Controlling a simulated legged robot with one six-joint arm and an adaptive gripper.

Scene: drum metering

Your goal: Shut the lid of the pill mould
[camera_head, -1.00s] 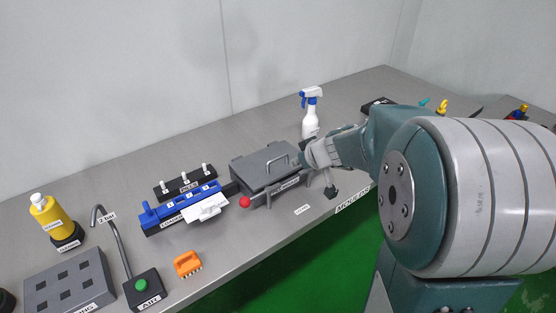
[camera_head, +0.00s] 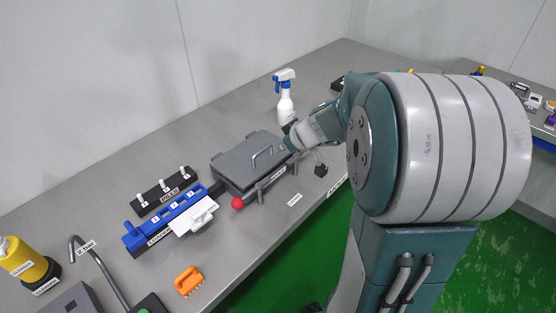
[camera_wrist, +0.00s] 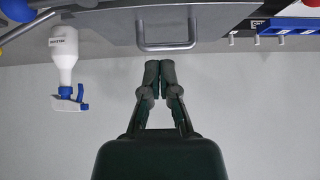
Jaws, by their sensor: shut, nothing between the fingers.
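The pill mould (camera_head: 232,183) is a dark grey box on the bench, mid-picture in the head view. Its flat grey lid (camera_head: 238,158) lies down over the base; I cannot tell whether it is fully seated. A metal loop handle (camera_head: 268,153) stands on the lid. My gripper (camera_head: 287,146) is at the mould's right side, partly hidden by my wrist. In the wrist view my gripper (camera_wrist: 160,65) is shut and empty, its fingertips just short of the handle (camera_wrist: 167,46) in the picture. I cannot tell whether they touch it.
A red ball knob (camera_head: 238,203) sits at the mould's front left. A blue loader (camera_head: 172,222) and a black peg rack (camera_head: 164,193) stand left. A spray bottle (camera_head: 285,102) stands behind my wrist. An orange object (camera_head: 188,281) lies in front. Bare bench lies behind the mould.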

